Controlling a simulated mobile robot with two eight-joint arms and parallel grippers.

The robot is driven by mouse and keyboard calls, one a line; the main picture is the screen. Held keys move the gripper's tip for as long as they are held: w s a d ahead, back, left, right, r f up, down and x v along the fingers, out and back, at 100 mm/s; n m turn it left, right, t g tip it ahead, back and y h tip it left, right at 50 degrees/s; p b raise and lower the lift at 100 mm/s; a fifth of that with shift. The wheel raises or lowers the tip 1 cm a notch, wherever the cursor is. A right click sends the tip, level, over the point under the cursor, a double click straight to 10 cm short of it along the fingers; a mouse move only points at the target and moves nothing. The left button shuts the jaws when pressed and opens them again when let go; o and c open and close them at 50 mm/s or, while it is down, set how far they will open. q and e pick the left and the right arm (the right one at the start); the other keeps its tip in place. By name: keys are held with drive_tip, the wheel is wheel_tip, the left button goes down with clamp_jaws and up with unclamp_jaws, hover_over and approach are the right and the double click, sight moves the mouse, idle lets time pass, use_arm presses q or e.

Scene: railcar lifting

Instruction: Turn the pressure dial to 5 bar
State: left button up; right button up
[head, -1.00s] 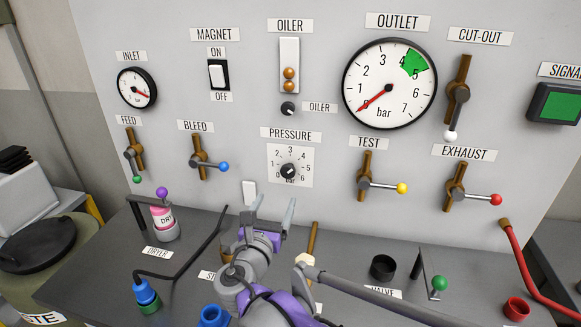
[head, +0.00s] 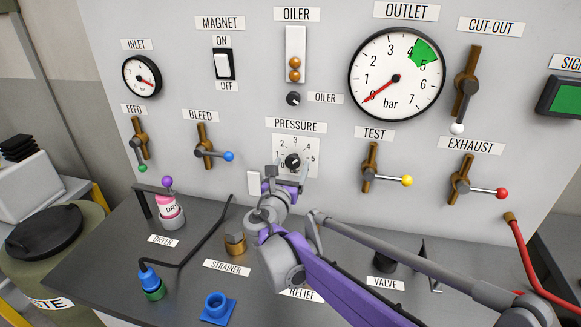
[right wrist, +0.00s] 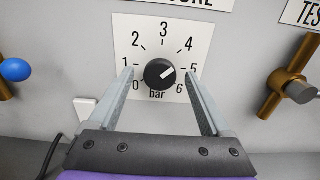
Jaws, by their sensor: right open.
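The pressure dial (head: 293,161) is a black knob with a white pointer on a white scale plate on the grey panel. My right gripper (head: 287,172) is open in front of the dial. In the right wrist view its fingers (right wrist: 158,76) stand left and right of the knob with gaps on both sides. I cannot tell whether the tips reach the knob's depth. My left gripper is not in view.
The outlet gauge (head: 396,76) has its red needle near 0. The test valve (head: 371,168) is right of the dial and the bleed valve (head: 205,146) is left. A strainer (head: 235,244) and a blue fitting (head: 217,308) stand on the bench below.

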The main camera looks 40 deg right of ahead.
clamp_jaws()
idle(0.4)
drive_tip(key=shift+m, duration=0.3)
drive_tip(key=m+p, duration=0.1)
drive_tip(key=m, duration=0.3)
drive_tip(key=shift+p, duration=0.3)
drive_tip(key=shift+m+p, duration=0.6)
drive_tip(key=shift+m, duration=1.6)
unclamp_jaws()
